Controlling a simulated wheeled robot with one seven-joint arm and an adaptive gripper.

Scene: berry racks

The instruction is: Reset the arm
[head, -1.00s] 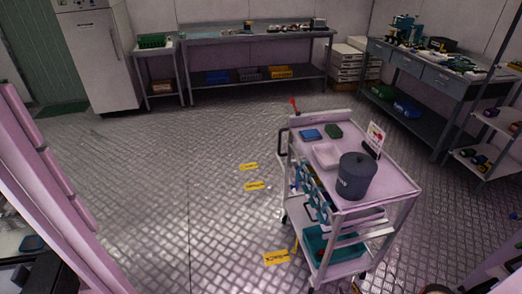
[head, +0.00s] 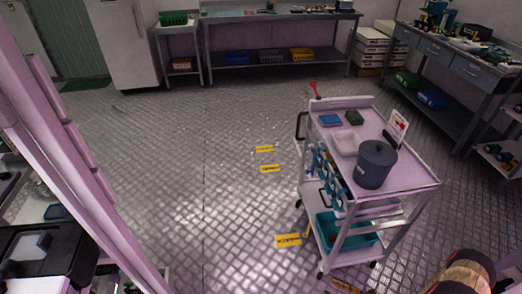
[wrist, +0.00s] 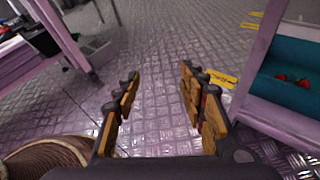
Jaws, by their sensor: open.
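My gripper (wrist: 158,100) shows in the wrist view with its two wood-toned fingers spread apart. It is open, and nothing is between the fingers but the metal floor behind. In the head view the gripper itself is not seen; a rounded brown part, possibly of my arm, shows at the bottom right.
A pink cart (head: 400,170) stands right of centre, with a dark lidded pot (head: 375,165), a white tray (head: 346,143) and a teal bin (head: 350,232) below. In the wrist view a teal bin (wrist: 285,62) with red berries is at right.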

